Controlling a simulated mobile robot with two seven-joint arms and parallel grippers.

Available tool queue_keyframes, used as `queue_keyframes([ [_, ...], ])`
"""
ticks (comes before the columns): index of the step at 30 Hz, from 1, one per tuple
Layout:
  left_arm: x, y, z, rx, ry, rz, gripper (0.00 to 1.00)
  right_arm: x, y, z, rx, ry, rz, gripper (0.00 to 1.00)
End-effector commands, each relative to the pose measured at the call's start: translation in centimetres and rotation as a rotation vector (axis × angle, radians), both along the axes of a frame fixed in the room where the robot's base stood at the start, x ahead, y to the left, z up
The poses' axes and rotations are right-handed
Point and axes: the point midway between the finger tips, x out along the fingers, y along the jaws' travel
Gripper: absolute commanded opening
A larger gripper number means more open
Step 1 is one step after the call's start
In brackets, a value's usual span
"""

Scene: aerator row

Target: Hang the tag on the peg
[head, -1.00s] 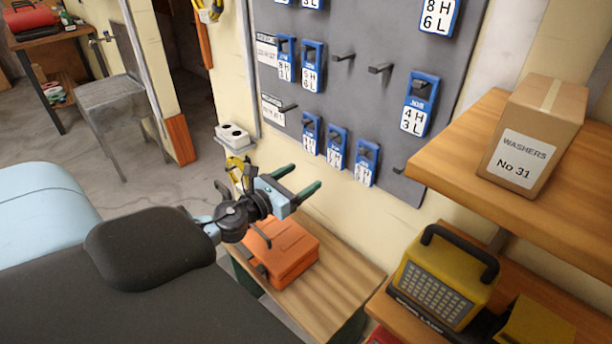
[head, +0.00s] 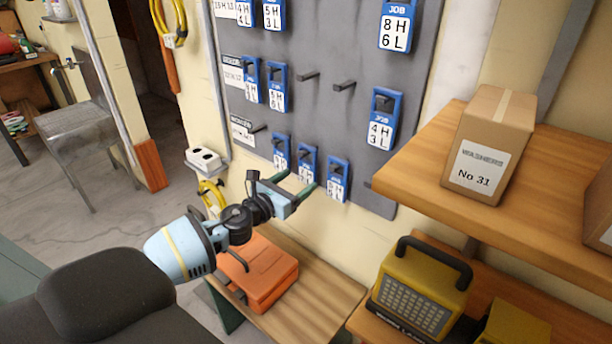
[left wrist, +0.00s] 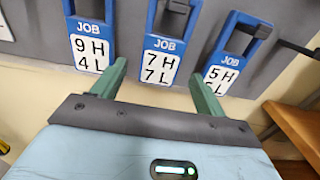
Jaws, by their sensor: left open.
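Blue job tags with white number labels hang on pegs of a grey board (head: 330,130). In the bottom row are three tags, the left one (head: 281,152), the middle one (head: 307,163) and the right one (head: 338,180). In the left wrist view they read 9H 4L (left wrist: 90,45), 7H 7L (left wrist: 162,58) and 5H with a partly hidden lower line (left wrist: 232,62). My left gripper (head: 297,180) is open just below this row. Its green fingers (left wrist: 158,72) stand either side of the lower part of the 7H 7L tag; contact cannot be told. My right gripper is out of view.
Empty pegs (head: 308,75) and (head: 345,85) stick out of the middle row. A wooden shelf with a washers box (head: 478,145) juts out at right. Below are an orange case (head: 262,275) and a yellow lamp (head: 420,290). A white socket box (head: 203,159) is on the wall.

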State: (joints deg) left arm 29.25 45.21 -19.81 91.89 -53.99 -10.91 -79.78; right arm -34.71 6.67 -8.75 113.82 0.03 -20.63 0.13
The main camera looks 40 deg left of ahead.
Motion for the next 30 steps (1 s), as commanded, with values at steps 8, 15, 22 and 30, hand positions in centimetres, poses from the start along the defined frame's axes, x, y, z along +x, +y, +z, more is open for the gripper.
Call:
queue_keyframes([
  [8, 2.8, -0.2, -0.1, -0.001, 0.001, 0.0, 0.73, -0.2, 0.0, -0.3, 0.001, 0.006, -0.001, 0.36],
  [15, 4.1, -0.4, 0.0, -0.002, 0.0, -0.001, 0.73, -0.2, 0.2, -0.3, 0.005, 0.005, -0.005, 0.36],
  [22, 4.4, -0.4, 0.0, -0.001, 0.001, -0.001, 0.73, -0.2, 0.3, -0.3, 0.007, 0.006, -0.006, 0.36],
  [30, 4.4, -0.4, 0.0, -0.001, 0.001, -0.001, 0.58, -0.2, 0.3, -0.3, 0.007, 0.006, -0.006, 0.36],
])
